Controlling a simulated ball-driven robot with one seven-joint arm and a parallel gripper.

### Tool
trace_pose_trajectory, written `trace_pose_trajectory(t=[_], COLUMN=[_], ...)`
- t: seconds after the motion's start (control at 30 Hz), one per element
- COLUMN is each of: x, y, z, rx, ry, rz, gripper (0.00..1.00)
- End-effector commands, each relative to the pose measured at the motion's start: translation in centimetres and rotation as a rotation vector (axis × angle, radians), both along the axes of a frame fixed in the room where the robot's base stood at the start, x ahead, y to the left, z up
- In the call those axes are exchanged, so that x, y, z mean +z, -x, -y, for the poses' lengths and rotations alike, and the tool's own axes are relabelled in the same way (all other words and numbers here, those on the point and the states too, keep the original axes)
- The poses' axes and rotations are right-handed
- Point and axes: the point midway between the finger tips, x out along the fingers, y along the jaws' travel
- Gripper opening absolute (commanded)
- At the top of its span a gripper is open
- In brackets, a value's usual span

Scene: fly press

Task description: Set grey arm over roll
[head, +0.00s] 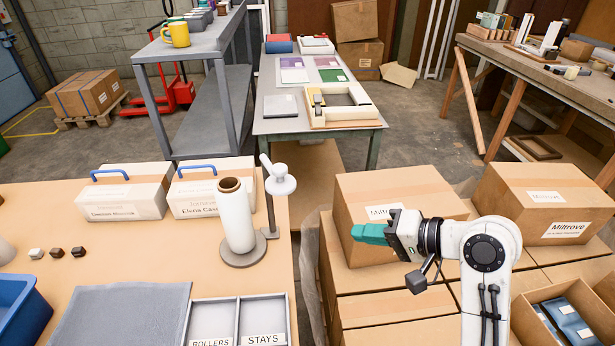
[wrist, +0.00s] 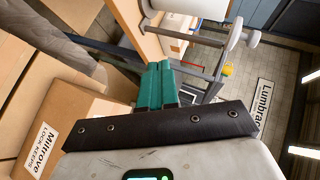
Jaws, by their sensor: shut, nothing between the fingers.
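A white roll (head: 236,222) with a brown core stands upright on a round grey base (head: 243,252) at the right side of the near table. A grey post (head: 271,212) rises just right of it. At the post's top is the pale grey arm (head: 279,182) with a rounded end, beside the roll rather than over its core. The roll (wrist: 190,6) and the arm (wrist: 235,34) also show at the top of the wrist view. My gripper (head: 358,234), with teal fingers, is shut and empty, well right of the post. Its fingers (wrist: 158,72) point toward the stand in the wrist view.
Cardboard boxes (head: 385,195) stand below and behind my gripper, right of the table. A grey tray marked ROLLERS and STAYS (head: 239,315) lies in front of the roll. Two white cases with blue handles (head: 127,192) stand left of it. A gap separates table and boxes.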

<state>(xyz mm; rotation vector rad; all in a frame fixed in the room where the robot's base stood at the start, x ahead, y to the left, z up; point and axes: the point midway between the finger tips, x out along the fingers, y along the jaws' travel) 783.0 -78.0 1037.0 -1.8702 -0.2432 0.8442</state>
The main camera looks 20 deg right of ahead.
Motion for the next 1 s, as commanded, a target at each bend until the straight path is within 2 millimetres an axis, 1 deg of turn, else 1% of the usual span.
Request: trace_pose_trajectory(t=[0.03, 0.1, 0.2, 0.3, 0.33, 0.4, 0.47, 0.8, 0.87, 1.0], x=[2.1, 5.0, 8.2, 10.5, 10.9, 11.6, 11.9, 11.8, 11.8, 11.7], y=[-1.0, -1.9, -2.5, -2.7, -2.7, -2.7, -2.7, -2.8, -3.0, -4.3], z=[0.8, 1.4, 2.0, 2.3, 2.4, 2.5, 2.6, 2.4, 2.2, 1.2], rx=[-0.011, -0.012, -0.003, 0.009, 0.011, 0.016, 0.018, 0.019, 0.021, 0.022], ry=[-0.057, -0.137, -0.226, -0.282, -0.294, -0.312, -0.318, -0.319, -0.320, -0.320], rz=[0.048, 0.097, 0.146, 0.176, 0.182, 0.190, 0.192, 0.191, 0.190, 0.189], gripper=[0.00, 0.00, 0.00, 0.00, 0.00, 0.00, 0.00, 0.00, 0.00, 0.00])
